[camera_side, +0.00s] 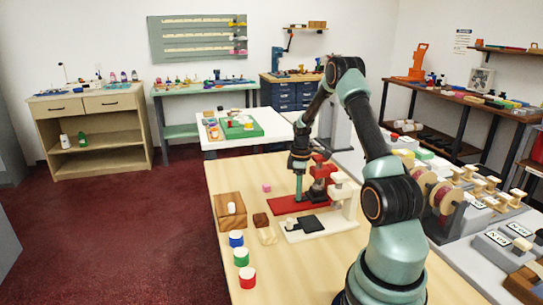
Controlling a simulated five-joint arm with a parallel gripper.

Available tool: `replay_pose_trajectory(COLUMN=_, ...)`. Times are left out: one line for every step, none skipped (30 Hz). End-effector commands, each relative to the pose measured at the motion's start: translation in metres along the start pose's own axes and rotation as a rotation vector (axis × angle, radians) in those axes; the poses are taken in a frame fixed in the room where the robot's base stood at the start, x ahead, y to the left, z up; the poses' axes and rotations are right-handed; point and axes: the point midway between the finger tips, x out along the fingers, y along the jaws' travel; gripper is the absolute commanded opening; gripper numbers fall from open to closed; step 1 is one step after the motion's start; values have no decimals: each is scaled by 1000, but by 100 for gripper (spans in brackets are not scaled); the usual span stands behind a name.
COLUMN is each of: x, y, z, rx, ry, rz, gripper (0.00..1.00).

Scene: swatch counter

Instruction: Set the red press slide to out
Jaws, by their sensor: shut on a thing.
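The red press (320,180) stands on the wooden table, with its flat red base (283,205) reaching to the left. My gripper (298,198) points down over this base, just left of the press's upright part. It is shut on what appears to be the small knob of the red press slide. The jaws cover the knob, and the slide's own outline is too small to make out.
A white press (343,195) with a black slide (308,224) stands just in front of the red one. The table's left front is partly clear.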

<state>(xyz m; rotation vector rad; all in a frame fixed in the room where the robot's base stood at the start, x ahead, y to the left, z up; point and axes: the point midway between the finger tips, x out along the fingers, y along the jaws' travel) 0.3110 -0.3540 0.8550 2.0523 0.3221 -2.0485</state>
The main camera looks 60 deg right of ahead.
Motion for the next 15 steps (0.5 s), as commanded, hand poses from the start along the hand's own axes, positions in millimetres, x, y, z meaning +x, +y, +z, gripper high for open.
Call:
replay_pose_trajectory(x=-1, y=0, z=0, rx=0, ry=-1, rz=-2, gripper=0)
replay_pose_trajectory(x=-1, y=0, z=0, rx=0, ry=-1, rz=-2, gripper=0)
replay_pose_trajectory(x=-1, y=0, z=0, rx=0, ry=-1, rz=-2, gripper=0)
replay_pose_trajectory(x=-1, y=0, z=0, rx=0, ry=-1, rz=-2, gripper=0)
replay_pose_trajectory(x=-1, y=0, z=0, rx=0, ry=-1, rz=-2, gripper=0)
replay_pose_trajectory(x=-1, y=0, z=0, rx=0, ry=-1, rz=-2, gripper=0)
replay_pose_trajectory(x=-1, y=0, z=0, rx=0, ry=-1, rz=-2, gripper=0)
replay_pose_trajectory(x=-1, y=0, z=0, rx=0, ry=-1, rz=-2, gripper=0)
replay_pose_trajectory(x=-1, y=-1, z=0, rx=0, ry=-1, rz=-2, gripper=0)
replay_pose_trajectory(x=-1, y=-2, z=-2, rx=-1, ry=-1, rz=-3, gripper=0)
replay_pose_trajectory(x=-1, y=-3, z=-5, rx=-2, ry=-1, rz=-3, gripper=0)
replay_pose_trajectory(x=-1, y=-6, z=-11, rx=-4, ry=-1, rz=-2, gripper=0)
replay_pose_trajectory(x=-1, y=-8, z=-16, rx=-5, ry=-1, rz=-2, gripper=0)
replay_pose_trajectory(x=-1, y=-11, z=-22, rx=-6, ry=-1, rz=-2, gripper=0)
replay_pose_trajectory(x=-1, y=-16, z=-31, rx=-7, ry=-1, rz=-2, gripper=0)
